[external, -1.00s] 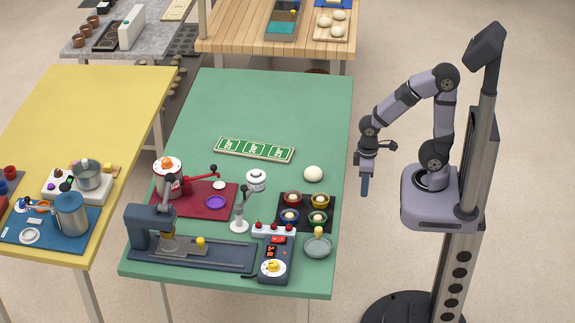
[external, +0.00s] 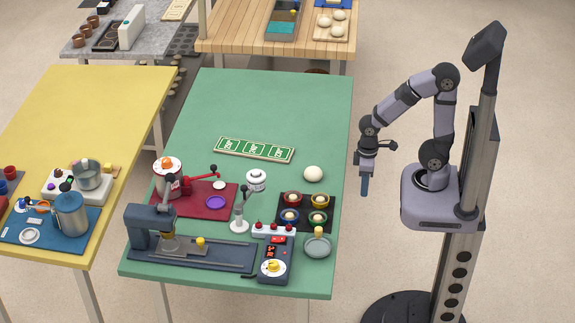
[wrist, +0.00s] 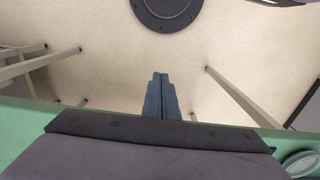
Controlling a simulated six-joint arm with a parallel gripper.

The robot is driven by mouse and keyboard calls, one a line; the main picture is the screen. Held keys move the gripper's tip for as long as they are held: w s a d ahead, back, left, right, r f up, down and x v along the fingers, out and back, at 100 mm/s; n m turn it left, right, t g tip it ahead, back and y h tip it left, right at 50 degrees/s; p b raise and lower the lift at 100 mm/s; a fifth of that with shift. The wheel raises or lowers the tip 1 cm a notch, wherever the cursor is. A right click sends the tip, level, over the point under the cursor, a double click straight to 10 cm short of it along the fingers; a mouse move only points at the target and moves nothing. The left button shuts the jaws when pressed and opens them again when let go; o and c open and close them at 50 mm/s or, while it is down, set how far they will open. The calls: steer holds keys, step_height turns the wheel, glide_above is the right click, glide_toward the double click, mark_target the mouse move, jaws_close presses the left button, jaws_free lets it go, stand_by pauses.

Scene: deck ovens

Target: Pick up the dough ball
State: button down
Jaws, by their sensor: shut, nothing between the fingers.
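The dough ball (external: 313,174) is a pale round lump on the green table, near its right edge. It does not show in the wrist view. My gripper (external: 365,187) hangs off the right side of the green table, to the right of the dough ball and apart from it. Its blue fingers point down and are shut with nothing between them. In the wrist view the closed fingers (wrist: 160,97) are seen over the floor.
On the green table (external: 290,110), a green-and-white sign strip (external: 254,149) lies left of the ball. A black tray (external: 303,222) with several small bowls and a grey bowl (external: 317,246) stand in front of the ball. The table's far half is clear.

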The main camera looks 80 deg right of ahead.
steer(key=c, duration=0.7)
jaws_free()
steer(key=shift+s, duration=0.1)
